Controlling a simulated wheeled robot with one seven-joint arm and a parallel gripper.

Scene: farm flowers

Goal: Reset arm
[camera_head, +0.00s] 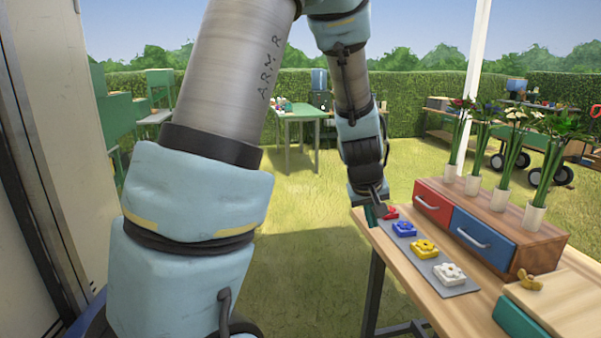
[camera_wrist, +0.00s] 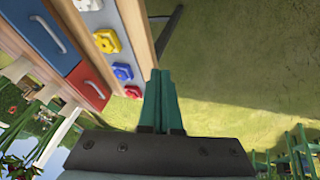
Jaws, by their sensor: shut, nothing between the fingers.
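My gripper (camera_wrist: 160,98) shows in the wrist view with its two green fingers together and nothing between them. In the head view my gripper (camera_head: 371,214) is at the far left corner of the wooden table (camera_head: 405,280), close to the red block (camera_head: 389,212) at the end of a grey mat (camera_head: 461,288). My arm crosses the left and middle of the head view. From the head camera the fingertips are mostly hidden by the wrist.
Blue (camera_head: 404,229), yellow (camera_head: 424,248) and white (camera_head: 449,273) flower blocks sit on the mat. Behind them stands a wooden box with a red drawer (camera_head: 433,206) and a blue drawer (camera_head: 482,240), topped by several potted flowers (camera_head: 502,197). Open grass (camera_head: 300,250) lies left of the table.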

